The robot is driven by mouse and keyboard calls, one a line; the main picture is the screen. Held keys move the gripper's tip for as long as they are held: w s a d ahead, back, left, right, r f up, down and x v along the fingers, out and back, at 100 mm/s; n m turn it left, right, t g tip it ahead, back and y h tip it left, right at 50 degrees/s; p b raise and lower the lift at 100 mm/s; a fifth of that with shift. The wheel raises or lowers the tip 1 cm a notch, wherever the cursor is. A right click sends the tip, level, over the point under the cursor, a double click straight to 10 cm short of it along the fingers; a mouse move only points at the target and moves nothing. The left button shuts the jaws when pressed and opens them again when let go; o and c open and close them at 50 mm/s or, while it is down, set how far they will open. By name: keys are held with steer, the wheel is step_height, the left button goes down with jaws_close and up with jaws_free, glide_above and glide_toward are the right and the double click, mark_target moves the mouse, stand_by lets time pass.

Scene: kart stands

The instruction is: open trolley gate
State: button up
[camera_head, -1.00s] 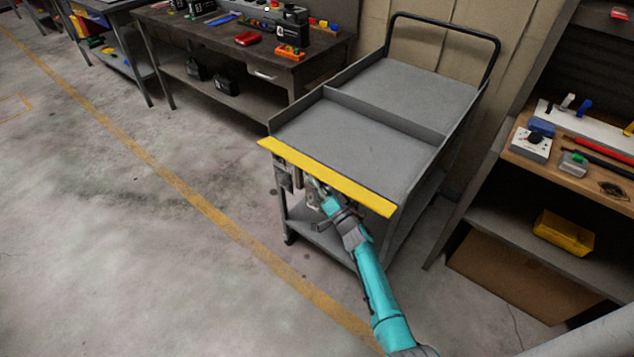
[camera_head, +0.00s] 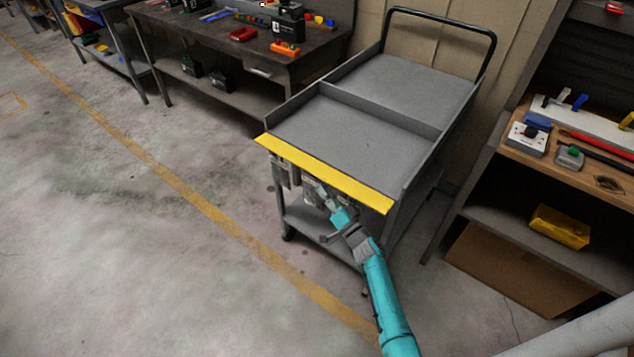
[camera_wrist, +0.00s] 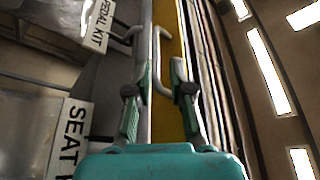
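The grey trolley (camera_head: 345,130) stands in the middle of the head view. Its gate (camera_head: 320,175) shows as a yellow-edged strip along the near side of the top deck. The gate's yellow edge (camera_wrist: 170,100) runs up the middle of the wrist view. A pale bent handle (camera_wrist: 157,60) sticks out beside it. My gripper (camera_wrist: 164,68) is open, with one finger on each side of the handle in the picture; I cannot tell whether they touch it. In the head view my gripper (camera_head: 318,190) is just below the yellow edge, its fingertips partly hidden.
Labels "PEDAL KIT" (camera_wrist: 98,25) and "SEAT" (camera_wrist: 75,140) show at the left of the wrist view. A dark workbench (camera_head: 235,45) stands behind left. A wooden-topped bench (camera_head: 590,175) is at the right. The floor (camera_head: 120,240) left of the trolley is clear.

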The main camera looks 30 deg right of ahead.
steer(key=v, duration=0.6)
